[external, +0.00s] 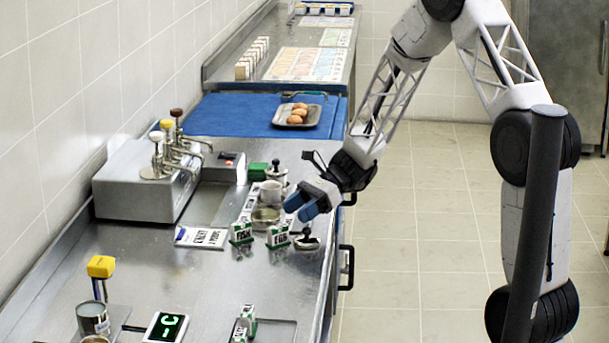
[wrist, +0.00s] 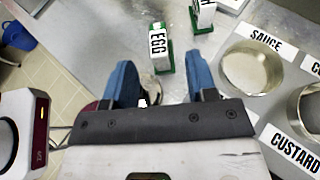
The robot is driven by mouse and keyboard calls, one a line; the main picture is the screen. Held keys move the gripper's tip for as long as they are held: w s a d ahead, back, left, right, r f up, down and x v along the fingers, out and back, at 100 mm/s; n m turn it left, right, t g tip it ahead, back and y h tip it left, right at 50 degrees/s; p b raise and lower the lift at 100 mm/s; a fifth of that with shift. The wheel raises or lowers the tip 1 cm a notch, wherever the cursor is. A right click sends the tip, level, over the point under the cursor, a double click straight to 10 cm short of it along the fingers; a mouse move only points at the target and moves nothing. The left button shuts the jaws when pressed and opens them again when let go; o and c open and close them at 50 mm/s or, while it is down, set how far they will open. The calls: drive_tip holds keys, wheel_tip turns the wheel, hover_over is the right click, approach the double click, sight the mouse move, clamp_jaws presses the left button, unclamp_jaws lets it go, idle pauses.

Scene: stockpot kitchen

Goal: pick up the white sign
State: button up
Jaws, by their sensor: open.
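My gripper (external: 313,200) has blue fingers and is open and empty over the counter's right side. In the wrist view its fingers (wrist: 160,84) are spread apart. A flat white sign (external: 203,237) with dark lettering lies further left. I cannot tell which is meant.
A small metal item with a black knob (external: 307,241) stands beside the EGG sign. Pans labelled SAUCE (wrist: 250,80) and CUSTARD (wrist: 305,115) lie right in the wrist view. A tap unit (external: 145,185) stands by the wall.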

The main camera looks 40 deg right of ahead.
sight(274, 227)
drive_tip(key=shift+x, duration=1.2)
drive_tip(key=shift+a, duration=0.1)
drive_tip(key=shift+x, duration=2.5)
drive_tip(key=shift+s, duration=0.15)
clamp_jaws()
drive_tip(key=shift+r, duration=0.15)
